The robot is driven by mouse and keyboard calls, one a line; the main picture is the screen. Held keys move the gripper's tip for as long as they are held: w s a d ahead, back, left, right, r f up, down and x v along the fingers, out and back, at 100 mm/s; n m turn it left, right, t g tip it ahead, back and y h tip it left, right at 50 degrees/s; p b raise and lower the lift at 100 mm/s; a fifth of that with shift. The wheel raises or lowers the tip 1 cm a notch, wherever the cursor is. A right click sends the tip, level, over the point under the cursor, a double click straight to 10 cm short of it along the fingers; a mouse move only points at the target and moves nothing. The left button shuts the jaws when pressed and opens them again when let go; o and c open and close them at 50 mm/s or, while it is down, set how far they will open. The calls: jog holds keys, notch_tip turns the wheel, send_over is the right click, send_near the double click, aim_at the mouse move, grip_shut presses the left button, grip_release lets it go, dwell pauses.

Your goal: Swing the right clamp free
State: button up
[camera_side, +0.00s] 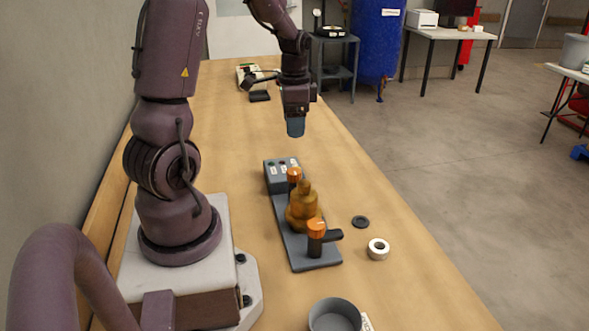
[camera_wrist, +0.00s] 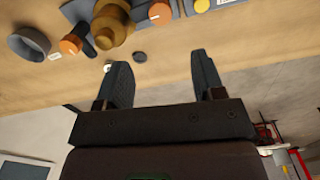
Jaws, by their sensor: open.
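A bronze pump body (camera_side: 303,208) stands on a dark grey base plate (camera_side: 312,257), with an orange-topped clamp at each end. The near clamp (camera_side: 316,237) has a dark arm pointing to the right, and the far clamp (camera_side: 294,176) is partly behind the pump. In the wrist view the pump (camera_wrist: 113,22) sits between one orange knob (camera_wrist: 70,45) and another (camera_wrist: 160,12). I cannot tell for certain which clamp is the right one. My gripper (camera_side: 295,129) is above the table beyond the fixture, its two fingers (camera_wrist: 165,72) apart and nothing between them.
A grey box with buttons (camera_side: 283,175) is at the plate's far end. A black ring (camera_side: 360,222), a white tape roll (camera_side: 378,249) and a grey bowl (camera_side: 335,316) lie to the right and front. A device (camera_side: 252,76) sits at the back. The table's right side is mostly clear.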

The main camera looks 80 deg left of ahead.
aim_at(294, 171)
jog(key=shift+m, duration=0.6)
notch_tip(294, 171, down, 13)
jog(key=shift+r, duration=0.1)
jog(key=c, duration=0.9)
jog(key=shift+c, duration=0.2)
